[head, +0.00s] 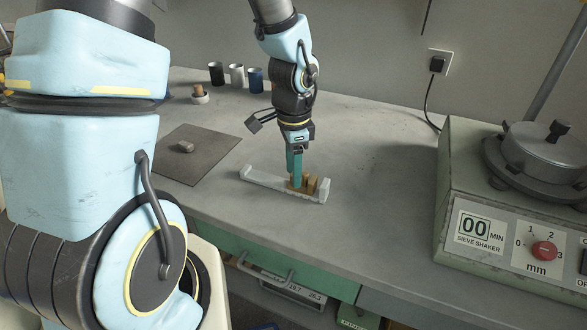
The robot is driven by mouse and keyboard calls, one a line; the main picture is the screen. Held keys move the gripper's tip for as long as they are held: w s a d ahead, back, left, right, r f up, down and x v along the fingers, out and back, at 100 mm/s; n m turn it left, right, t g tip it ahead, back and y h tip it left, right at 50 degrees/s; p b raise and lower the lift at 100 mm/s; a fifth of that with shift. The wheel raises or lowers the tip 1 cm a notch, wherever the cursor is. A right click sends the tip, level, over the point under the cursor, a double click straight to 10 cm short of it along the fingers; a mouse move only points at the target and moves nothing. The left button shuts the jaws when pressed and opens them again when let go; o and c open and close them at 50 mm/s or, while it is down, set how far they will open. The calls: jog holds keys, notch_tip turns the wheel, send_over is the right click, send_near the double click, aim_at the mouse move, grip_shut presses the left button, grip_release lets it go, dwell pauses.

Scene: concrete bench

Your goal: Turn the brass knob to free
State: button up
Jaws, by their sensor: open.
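No knob that is clearly brass shows in the head view. My gripper (295,183) points down over a long pale rack (262,180) on the bench. Its teal fingers are open and reach down at several upright tan or brass-coloured pieces (312,184) in the rack's right part. The fingers hide part of these pieces, and I cannot tell whether they touch. At the right, a sieve shaker has a red knob (543,251) on a dial marked 0 to 3 mm, and a dark knob (558,130) on its lid.
A dark mat (180,165) with a small grey block (185,147) lies left of the rack. Several cups (236,75) and a small pot (200,97) stand at the back. The bench between rack and sieve shaker (470,200) is clear. Green drawers (300,275) are below the front edge.

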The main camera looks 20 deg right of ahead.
notch_tip(320, 180, up, 11)
dwell(0.4)
jog(key=shift+f, duration=0.15)
notch_tip(320, 180, down, 11)
jog(key=m+p, duration=0.6)
jog(key=m, duration=0.4)
jog(key=shift+m, duration=0.4)
grip_shut()
